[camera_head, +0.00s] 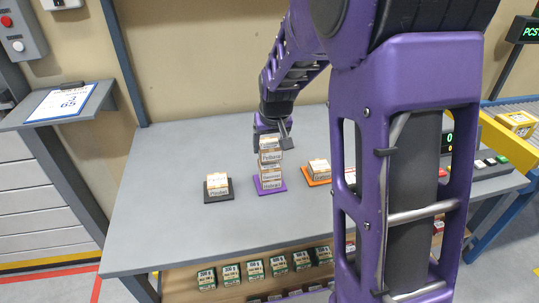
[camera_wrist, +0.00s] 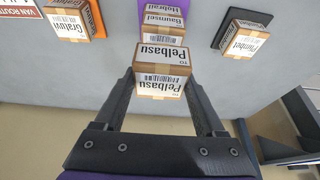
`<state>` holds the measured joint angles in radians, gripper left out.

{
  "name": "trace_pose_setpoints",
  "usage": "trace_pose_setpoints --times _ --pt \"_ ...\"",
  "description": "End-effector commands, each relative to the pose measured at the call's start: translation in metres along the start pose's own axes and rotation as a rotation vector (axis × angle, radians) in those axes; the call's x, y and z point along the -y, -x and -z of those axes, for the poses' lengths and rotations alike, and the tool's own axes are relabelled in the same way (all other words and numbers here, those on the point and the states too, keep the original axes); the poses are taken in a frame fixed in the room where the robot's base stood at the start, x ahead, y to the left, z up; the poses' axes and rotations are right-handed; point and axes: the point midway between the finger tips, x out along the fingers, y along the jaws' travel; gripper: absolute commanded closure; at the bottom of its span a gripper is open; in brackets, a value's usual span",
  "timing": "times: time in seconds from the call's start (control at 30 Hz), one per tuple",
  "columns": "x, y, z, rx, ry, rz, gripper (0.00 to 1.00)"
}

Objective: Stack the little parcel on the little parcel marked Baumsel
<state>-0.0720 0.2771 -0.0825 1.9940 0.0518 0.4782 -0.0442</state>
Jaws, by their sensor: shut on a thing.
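My gripper (camera_head: 271,143) is shut on a little cardboard parcel labelled Pelbasu (camera_wrist: 160,58), with a finger on either side of it; the parcel also shows in the head view (camera_head: 270,157). Directly below it is the parcel marked Baumsel (camera_wrist: 164,24), seen in the head view as the middle one of the column (camera_head: 270,172). Baumsel rests on another parcel (camera_head: 271,183), which stands on a purple mat (camera_head: 283,188). The held parcel lines up roughly with Baumsel; I cannot tell whether they touch.
A parcel labelled Plimbel (camera_wrist: 241,40) stands on a dark mat at left in the head view. Another parcel (camera_head: 319,169) stands on an orange mat to the right of the column. Several green-and-white boxes (camera_head: 255,269) sit on a lower shelf. The table's left part is clear.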

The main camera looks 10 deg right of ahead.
Motion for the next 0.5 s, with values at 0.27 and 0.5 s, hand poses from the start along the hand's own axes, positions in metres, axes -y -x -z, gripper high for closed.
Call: trace_pose_setpoints --times 0.27,0.5 --pt "0.000 -0.029 -0.012 0.000 0.000 0.000 0.86" --pt "0.000 -0.030 -0.013 0.000 0.000 0.000 0.86"
